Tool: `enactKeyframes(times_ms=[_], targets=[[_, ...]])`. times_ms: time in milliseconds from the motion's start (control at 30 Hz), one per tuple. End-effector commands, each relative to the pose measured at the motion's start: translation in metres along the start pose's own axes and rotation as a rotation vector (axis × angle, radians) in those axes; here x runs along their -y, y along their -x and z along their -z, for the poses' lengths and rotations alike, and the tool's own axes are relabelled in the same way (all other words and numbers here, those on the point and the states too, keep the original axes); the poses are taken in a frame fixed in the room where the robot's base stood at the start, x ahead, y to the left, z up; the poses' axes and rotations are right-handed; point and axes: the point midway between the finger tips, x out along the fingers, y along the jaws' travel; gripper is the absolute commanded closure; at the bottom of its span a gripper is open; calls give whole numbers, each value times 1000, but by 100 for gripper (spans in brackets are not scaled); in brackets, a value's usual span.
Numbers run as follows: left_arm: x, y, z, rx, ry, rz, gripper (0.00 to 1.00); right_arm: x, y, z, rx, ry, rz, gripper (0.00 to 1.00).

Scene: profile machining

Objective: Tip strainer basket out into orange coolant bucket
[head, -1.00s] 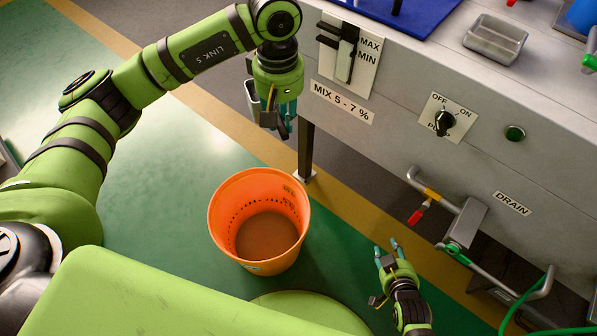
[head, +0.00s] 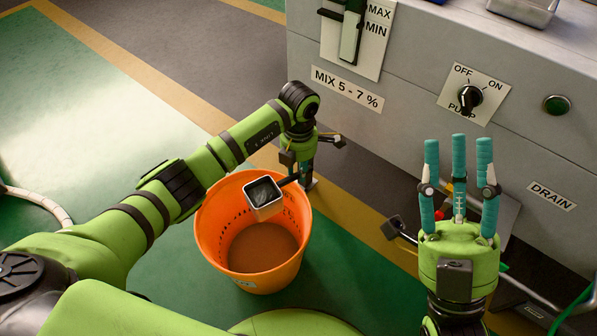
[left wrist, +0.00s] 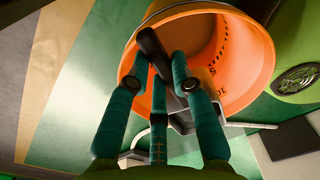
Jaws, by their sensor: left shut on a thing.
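The strainer basket (head: 264,204), a small square grey metal box with a dark inside, hangs over the far part of the orange coolant bucket's mouth. Its open side faces up towards the head camera, and I cannot tell what it holds. My left gripper (head: 298,174) is shut on its dark handle, which shows between the fingers in the left wrist view (left wrist: 152,48). The orange bucket (head: 212,234) stands upright on the green floor with brownish content low inside. My right gripper (head: 459,165) points up, open and empty, right of the bucket.
The grey machine (head: 420,120) with its pump switch (head: 470,97) stands behind and to the right. A drain pipe and valve are partly hidden behind my right gripper.

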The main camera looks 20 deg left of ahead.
Motion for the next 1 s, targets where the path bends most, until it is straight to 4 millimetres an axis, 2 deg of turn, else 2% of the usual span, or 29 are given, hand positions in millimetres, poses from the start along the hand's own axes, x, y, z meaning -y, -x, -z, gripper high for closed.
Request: enactKeyframes(times_ms=[467, 1000], targets=[[0, 1, 1, 9, 3, 0, 100, -1, -1, -4, 26, 1, -2, 60], [0, 7, 5, 88, 2, 1, 100, -14, 5, -54, 287, 8, -31, 60]])
